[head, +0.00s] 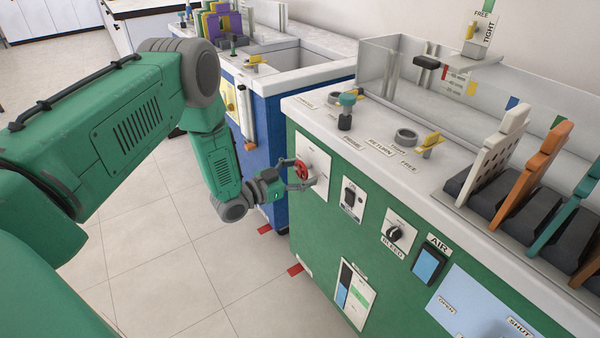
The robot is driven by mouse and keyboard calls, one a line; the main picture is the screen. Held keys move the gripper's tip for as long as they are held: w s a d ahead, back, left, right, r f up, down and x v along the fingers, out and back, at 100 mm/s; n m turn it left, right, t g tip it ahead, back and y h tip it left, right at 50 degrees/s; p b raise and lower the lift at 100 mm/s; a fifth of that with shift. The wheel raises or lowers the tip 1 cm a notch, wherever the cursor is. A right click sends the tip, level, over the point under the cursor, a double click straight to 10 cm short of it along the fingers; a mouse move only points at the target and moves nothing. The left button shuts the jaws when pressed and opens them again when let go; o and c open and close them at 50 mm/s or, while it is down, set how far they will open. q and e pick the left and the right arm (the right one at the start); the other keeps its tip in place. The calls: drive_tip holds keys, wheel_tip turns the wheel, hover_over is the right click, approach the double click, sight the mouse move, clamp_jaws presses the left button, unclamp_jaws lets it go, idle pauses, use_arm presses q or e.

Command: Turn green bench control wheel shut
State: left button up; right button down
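The green bench (318,222) stands in the middle right of the head view. Its control wheel (301,169) is small and red and sits on a white plate (318,162) at the left end of the green front panel. My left gripper (297,174) reaches the wheel from the left, with one finger above and one below it. The fingers are spread about the wheel; whether they press on its rim is too small to tell. The gripper partly covers the wheel. My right gripper is not in view.
Beside the wheel are a black switch (349,196), a bleed knob (394,233) and a blue air switch (429,265). A blue bench (268,115) stands behind to the left. Coloured racks (535,165) stand on the green bench. The tiled floor (170,255) at left is clear.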

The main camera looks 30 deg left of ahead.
use_arm(q)
drive_tip(key=shift+d+r, duration=0.1)
drive_tip(key=shift+d, duration=0.55)
drive_tip(key=c, duration=0.6)
drive_tip(key=shift+s+a+f, duration=0.15)
drive_tip(key=shift+a+f, duration=0.25)
drive_tip(key=shift+a, duration=0.35)
drive_tip(key=shift+c, duration=0.2)
drive_tip(key=shift+d+m, duration=0.3)
drive_tip(key=shift+d, duration=0.05)
drive_tip(key=shift+a+m+p, duration=0.25)
drive_tip(key=shift+m+p, duration=0.15)
drive_tip(key=shift+m, duration=0.8)
drive_tip(key=m+p, duration=0.1)
drive_tip(key=m, duration=0.5)
drive_tip(key=m+p, duration=0.1)
drive_tip(key=m, duration=0.3)
drive_tip(key=shift+a+r+m, duration=0.1)
drive_tip(key=shift+r+m, duration=0.05)
drive_tip(key=shift+m, duration=0.25)
drive_tip(key=m, duration=0.4)
drive_tip(key=shift+p, duration=0.3)
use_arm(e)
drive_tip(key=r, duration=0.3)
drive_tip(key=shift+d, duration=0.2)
